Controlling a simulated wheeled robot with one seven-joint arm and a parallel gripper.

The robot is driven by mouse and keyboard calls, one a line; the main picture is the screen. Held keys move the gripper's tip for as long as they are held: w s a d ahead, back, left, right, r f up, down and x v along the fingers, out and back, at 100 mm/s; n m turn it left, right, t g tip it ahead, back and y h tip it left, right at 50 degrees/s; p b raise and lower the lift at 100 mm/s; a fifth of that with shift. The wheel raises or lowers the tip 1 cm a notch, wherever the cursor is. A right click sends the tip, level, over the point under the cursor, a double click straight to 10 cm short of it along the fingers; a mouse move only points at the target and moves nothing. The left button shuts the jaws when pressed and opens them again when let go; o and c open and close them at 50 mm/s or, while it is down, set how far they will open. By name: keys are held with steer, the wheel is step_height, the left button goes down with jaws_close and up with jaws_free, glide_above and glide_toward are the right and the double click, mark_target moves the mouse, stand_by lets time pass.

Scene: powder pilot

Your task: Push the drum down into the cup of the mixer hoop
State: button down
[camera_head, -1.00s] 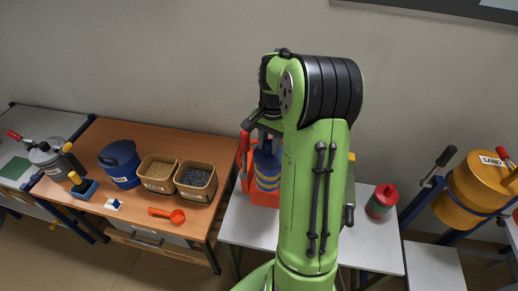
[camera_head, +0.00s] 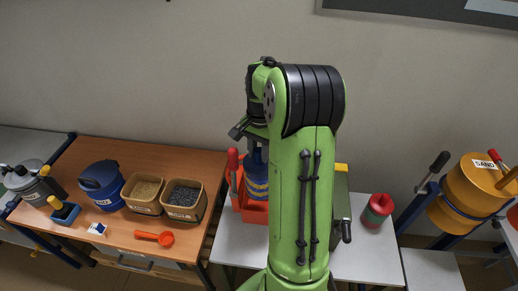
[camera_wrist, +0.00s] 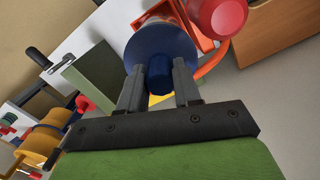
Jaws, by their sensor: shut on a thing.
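The drum (camera_head: 256,180) is dark blue with yellow bands. It stands upright at the orange-red mixer hoop (camera_head: 254,213) on the grey table. My arm hides its right side and much of the hoop, so I cannot tell how deep it sits in the cup. In the wrist view, my gripper (camera_wrist: 160,82) is shut on the blue knob (camera_wrist: 159,75) in the middle of the drum's round lid (camera_wrist: 160,45). The hoop's red handle (camera_head: 233,172) stands up left of the drum. Its round red end (camera_wrist: 216,14) shows close beside the lid in the wrist view.
The wooden table (camera_head: 140,240) at left holds a blue bucket (camera_head: 103,183), two bins and an orange scoop (camera_head: 155,237). A yellow SAND drum (camera_head: 468,190) stands at right.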

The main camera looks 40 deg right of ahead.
steer(key=shift+f+b, duration=1.2)
steer(key=shift+f, duration=0.85)
steer(key=shift+f, duration=0.4)
steer(key=shift+f+b, duration=3.45)
steer(key=shift+f, duration=0.85)
steer(key=c, duration=0.7)
jaws_free()
step_height(320, 180, up, 16)
steer(key=p, duration=0.3)
glide_above(259, 163)
steer(key=w+d, duration=0.1)
steer(key=d, duration=0.1)
steer(key=shift+w+f, duration=0.1)
